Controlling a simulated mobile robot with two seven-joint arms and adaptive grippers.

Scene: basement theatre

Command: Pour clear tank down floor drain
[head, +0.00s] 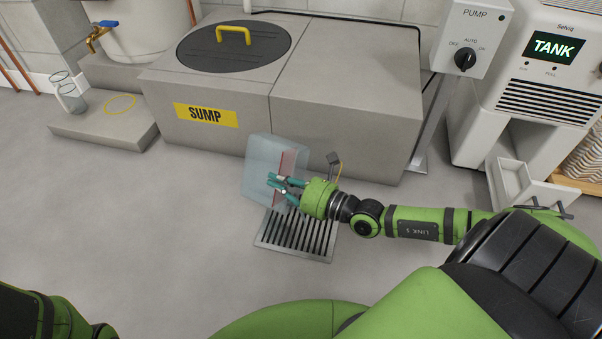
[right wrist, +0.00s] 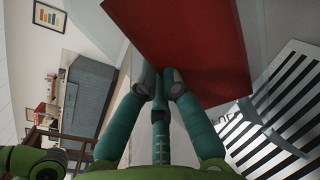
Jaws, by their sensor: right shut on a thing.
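The clear tank (head: 258,172) is a see-through box with a reddish panel on one side. It is tilted above the floor drain (head: 297,235), a metal grate set in the grey floor. My right gripper (head: 283,187) is shut on the tank at its reddish side. In the right wrist view the fingers (right wrist: 160,88) press against the red panel (right wrist: 200,45), and the drain slats (right wrist: 290,105) show at the right. I cannot tell whether liquid is in the tank. My left gripper is out of view.
The sump box (head: 345,100) with its round lid (head: 234,45) stands just behind the drain. The dehumidifier (head: 545,90) stands at the right, with an empty-looking bay. The floor left of the drain is clear.

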